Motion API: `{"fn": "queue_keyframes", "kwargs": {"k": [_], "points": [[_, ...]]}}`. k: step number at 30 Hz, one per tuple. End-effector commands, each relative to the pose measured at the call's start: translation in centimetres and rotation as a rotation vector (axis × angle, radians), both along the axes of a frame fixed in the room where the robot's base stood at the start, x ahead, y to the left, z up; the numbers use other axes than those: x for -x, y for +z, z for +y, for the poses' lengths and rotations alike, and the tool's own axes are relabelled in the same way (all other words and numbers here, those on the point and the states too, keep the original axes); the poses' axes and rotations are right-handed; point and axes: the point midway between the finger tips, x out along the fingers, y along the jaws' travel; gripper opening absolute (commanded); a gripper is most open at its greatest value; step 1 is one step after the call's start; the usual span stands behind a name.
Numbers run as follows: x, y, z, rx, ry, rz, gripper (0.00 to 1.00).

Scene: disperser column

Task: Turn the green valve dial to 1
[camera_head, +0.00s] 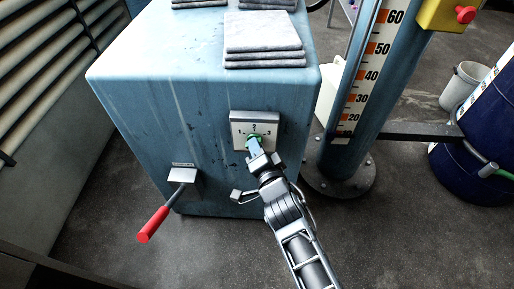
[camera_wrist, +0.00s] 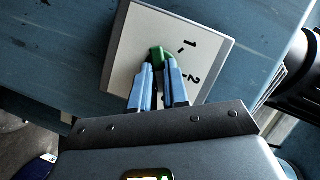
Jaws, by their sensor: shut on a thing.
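The green valve dial (camera_head: 252,138) sits on a pale square plate (camera_head: 237,117) on the front of the blue cabinet. The plate carries the numbers 1, 2 and 3 in the head view. In the wrist view the plate (camera_wrist: 122,55) is tilted, with 1 and 2 readable and a short black mark near the 1. My gripper (camera_head: 256,151) reaches the dial from the front. In the wrist view the blue fingers of my gripper (camera_wrist: 160,75) are shut on the green dial (camera_wrist: 161,54). The fingers hide part of the dial, and I cannot tell which number it points to.
The blue cabinet (camera_head: 140,90) carries grey folded cloths (camera_head: 262,35) on top. A lever with a red handle (camera_head: 152,224) sticks out left of the dial. A blue column with a scale (camera_head: 372,80) stands at the right, near a dark blue drum (camera_head: 480,140).

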Motion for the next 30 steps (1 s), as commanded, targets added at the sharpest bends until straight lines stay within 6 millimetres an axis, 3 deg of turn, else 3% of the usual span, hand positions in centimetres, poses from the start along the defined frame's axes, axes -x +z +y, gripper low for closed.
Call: {"fn": "queue_keyframes", "kwargs": {"k": [14, 30], "points": [[0.0, -0.07, 0.03, 0.113, -0.001, -0.001, 0.0], [-0.01, 0.2, 0.46, 0.595, -0.001, 0.0, 0.0]]}}
